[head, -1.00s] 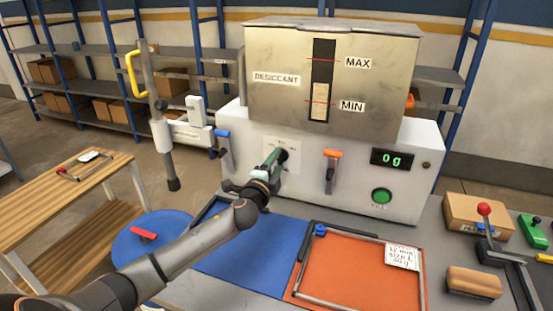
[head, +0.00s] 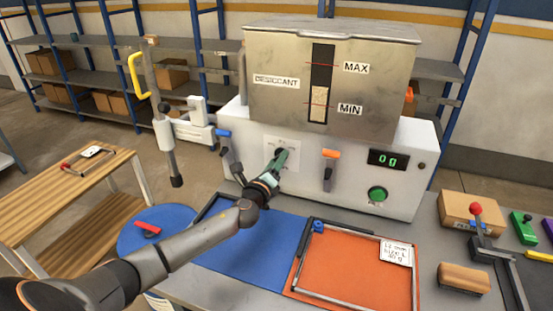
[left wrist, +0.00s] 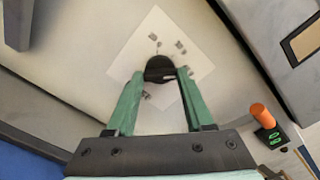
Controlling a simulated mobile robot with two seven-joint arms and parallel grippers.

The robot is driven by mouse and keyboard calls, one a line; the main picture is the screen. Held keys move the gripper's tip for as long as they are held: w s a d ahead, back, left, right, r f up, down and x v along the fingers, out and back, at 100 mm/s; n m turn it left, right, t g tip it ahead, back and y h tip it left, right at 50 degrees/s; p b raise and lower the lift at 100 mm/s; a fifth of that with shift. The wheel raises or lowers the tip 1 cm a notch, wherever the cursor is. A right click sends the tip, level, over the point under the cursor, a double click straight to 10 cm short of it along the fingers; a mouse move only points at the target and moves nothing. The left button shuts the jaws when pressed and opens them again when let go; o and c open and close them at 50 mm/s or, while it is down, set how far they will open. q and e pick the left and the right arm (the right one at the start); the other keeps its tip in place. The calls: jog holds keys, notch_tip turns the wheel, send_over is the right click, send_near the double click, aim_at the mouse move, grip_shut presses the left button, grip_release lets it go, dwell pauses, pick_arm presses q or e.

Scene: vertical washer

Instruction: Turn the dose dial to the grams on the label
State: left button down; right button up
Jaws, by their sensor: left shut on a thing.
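The dose dial (left wrist: 160,68) is a dark round knob on a white scale plate (left wrist: 195,50) with small marks too blurred to read. My left gripper (head: 280,158) has its green fingers closed on the dial's sides; they also show in the left wrist view (left wrist: 160,78). In the head view the gripper hides most of the dial. The display (head: 389,159) reads 0 g in green. The label (head: 396,251) is a white card at the orange mat's back right corner; its lowest line seems to read 40 g. My right gripper is out of view.
The hopper (head: 375,90) marked DESICCANT stands above the machine's white front (head: 335,205). An orange-handled lever (head: 329,170) and a green button (head: 377,194) are right of the dial. A blue mat (head: 255,245) and orange mat (head: 345,270) lie in front.

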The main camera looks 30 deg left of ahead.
pick_arm(q)
jog(key=shift+m, duration=0.7)
jog(key=shift+c, duration=1.4)
grip_release()
jog(key=v, duration=1.2)
jog(key=shift+s, duration=0.25)
jog(key=shift+f, duration=0.1)
